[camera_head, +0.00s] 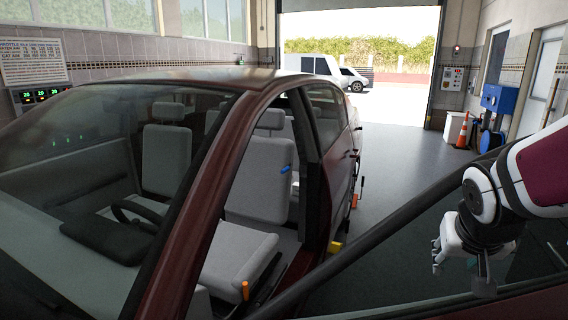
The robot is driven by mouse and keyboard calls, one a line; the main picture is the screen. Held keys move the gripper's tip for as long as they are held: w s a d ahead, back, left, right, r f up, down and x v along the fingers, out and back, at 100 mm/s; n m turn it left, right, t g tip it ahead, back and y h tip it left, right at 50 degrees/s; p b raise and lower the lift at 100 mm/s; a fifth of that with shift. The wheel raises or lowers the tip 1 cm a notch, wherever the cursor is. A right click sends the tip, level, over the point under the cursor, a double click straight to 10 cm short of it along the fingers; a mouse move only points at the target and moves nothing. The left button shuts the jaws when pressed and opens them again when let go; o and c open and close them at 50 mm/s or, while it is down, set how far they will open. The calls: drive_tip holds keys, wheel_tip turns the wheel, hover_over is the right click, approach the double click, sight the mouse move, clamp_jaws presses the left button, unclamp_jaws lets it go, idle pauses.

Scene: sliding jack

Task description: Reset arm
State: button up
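My gripper (440,255) is at the right of the head view, at the end of my white and dark red arm. It hangs in front of the grey floor, to the right of the dark red car, and appears apart from the car body. Its small pale fingers point left and down. Their gap is too small to make out, and I see no object clearly held in them.
The dark red car (245,120) fills the left and middle, with grey seats (262,180) inside. An orange cone (462,131) and a blue unit (498,99) stand by the right wall. Open floor (400,190) lies between.

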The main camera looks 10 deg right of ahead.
drive_tip(key=s+a+r+n+y, duration=0.1)
drive_tip(key=s+a+n+y, duration=0.1)
drive_tip(key=a, duration=0.8)
drive_tip(key=s+a+r+n+y, duration=0.1)
drive_tip(key=s+a+n, duration=0.3)
drive_tip(key=a, duration=0.6)
drive_tip(key=shift+s+a+r+g+y+b, duration=0.3)
drive_tip(key=shift+s+y+b, duration=0.1)
drive_tip(key=shift+s+y, duration=0.65)
